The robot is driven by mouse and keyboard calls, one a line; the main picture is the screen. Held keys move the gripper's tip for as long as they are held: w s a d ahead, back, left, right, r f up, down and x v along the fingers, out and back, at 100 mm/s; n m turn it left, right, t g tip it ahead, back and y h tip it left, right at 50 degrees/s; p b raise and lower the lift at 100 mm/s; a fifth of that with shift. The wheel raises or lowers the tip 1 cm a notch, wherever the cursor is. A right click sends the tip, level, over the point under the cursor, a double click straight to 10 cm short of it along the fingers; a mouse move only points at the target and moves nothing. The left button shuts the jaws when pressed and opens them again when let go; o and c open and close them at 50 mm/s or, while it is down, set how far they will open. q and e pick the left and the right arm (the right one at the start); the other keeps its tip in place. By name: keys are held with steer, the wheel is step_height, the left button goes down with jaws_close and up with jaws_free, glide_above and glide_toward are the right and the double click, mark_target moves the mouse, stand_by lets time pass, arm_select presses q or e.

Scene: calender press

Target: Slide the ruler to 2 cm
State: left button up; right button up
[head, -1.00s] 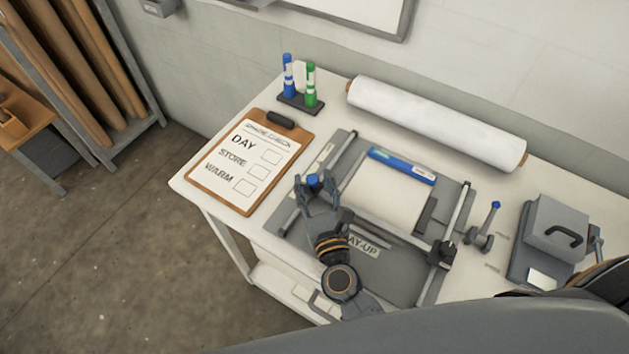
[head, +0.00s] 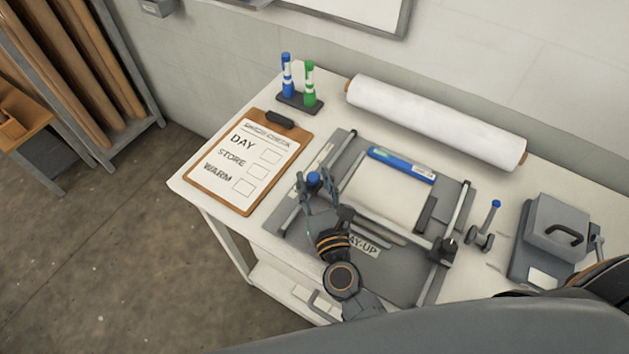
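The grey lay-up board (head: 385,275) lies on the white table. A pale sheet (head: 385,197) with a blue strip (head: 402,165) along its far edge lies on it. A light crossbar (head: 400,239), which looks like the ruler, spans the board between side rails. The scale marks are too small to read. My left gripper is out of view.
A clipboard (head: 243,165) lies left of the board, with two markers in a holder (head: 300,100) behind it. A white roll (head: 435,122) lies along the back. A small blue-tipped lever (head: 483,232) and a grey box with a handle (head: 560,228) stand right.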

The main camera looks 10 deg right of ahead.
steer(key=shift+s, duration=0.1)
steer(key=s, duration=1.2)
steer(key=shift+w, duration=0.1)
stand_by(0.3)
